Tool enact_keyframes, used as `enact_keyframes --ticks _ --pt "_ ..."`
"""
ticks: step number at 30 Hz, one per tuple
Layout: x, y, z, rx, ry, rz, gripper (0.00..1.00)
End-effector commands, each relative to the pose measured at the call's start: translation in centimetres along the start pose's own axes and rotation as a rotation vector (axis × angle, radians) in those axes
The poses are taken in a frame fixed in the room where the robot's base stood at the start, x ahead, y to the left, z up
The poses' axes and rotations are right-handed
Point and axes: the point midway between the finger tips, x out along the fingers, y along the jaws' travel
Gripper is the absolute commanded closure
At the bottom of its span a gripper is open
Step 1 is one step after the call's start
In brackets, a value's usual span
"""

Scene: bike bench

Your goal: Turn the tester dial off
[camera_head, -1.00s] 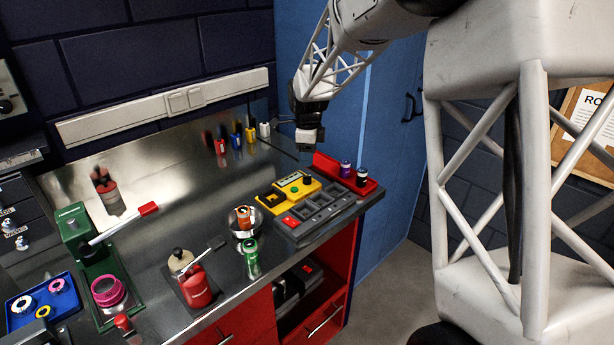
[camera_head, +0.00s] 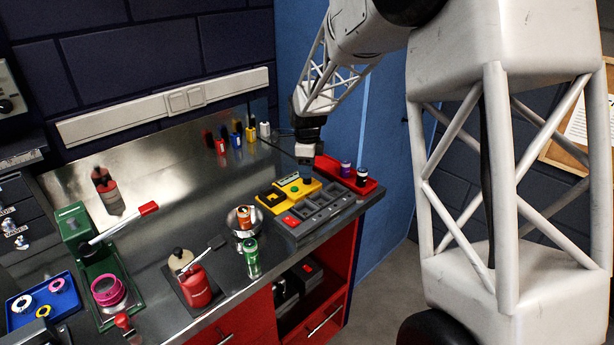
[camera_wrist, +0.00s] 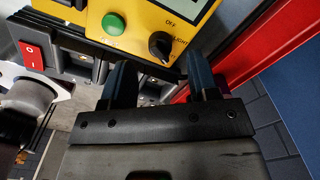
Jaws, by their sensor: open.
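The yellow tester (camera_head: 272,199) sits on the right part of the bench. In the wrist view its yellow face (camera_wrist: 134,10) shows a green button (camera_wrist: 113,25) and a black dial (camera_wrist: 160,45) beside the printed words OFF and LIGHT. I cannot tell surely which mark the dial points to. My gripper (camera_wrist: 162,78) is open and empty, with its two fingers apart just short of the dial and nothing between them. In the head view my gripper (camera_head: 305,158) hangs above the back of the tester.
A dark grey tray (camera_head: 318,222) with a red rocker switch (camera_wrist: 32,57) lies at the tester's front. A red holder (camera_head: 328,166) with batteries (camera_head: 345,169) stands close to its right. The wall is behind.

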Motion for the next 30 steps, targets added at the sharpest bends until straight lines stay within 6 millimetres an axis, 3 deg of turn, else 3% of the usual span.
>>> enact_keyframes --ticks 9,21,30 --pt "3.0 0.0 0.0 0.0 -0.001 0.0 0.45" --pt "3.5 0.0 0.0 0.0 -0.001 -0.001 0.45" --pt "3.5 0.0 0.0 0.0 -0.001 -0.001 0.91"
